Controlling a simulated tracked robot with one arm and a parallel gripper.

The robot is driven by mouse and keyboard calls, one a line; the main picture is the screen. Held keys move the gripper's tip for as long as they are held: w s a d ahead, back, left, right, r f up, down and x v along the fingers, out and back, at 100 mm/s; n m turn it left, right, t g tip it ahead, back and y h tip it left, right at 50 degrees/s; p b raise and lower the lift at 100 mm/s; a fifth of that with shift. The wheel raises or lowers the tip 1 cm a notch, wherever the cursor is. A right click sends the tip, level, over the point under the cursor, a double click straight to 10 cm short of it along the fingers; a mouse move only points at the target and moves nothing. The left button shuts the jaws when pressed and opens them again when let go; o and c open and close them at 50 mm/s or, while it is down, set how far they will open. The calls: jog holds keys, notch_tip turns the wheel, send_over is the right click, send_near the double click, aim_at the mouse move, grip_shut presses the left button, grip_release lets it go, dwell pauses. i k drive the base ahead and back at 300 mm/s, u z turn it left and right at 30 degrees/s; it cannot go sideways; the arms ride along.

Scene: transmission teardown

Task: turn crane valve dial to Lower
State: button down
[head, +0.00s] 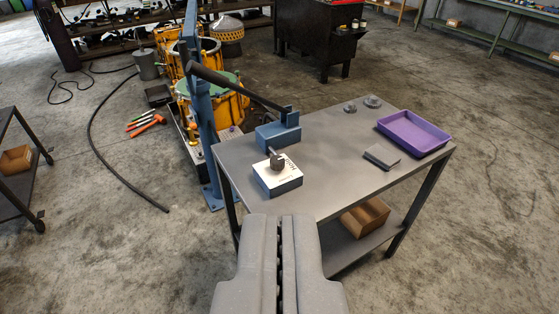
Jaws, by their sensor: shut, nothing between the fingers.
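The lettering is too small to read fully, so I cannot tell the dial's setting. Behind it is a blue pump block (279,132) with a long dark lever (232,87) slanting up to the left. My gripper (279,218) is shut and empty at the bottom centre, in front of the table's near edge and apart from the dial.
A purple tray (414,131), a grey slab (381,157) and small round metal parts (372,101) lie on the table's right half. A blue crane post (204,110) stands left of the table beside yellow housings (233,104). A hose (110,160) lies on the floor at left.

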aim_at(277, 162)
jog(key=z, duration=0.05)
jog(key=k, duration=0.5)
jog(key=u, duration=0.4)
jog(key=i, duration=1.45)
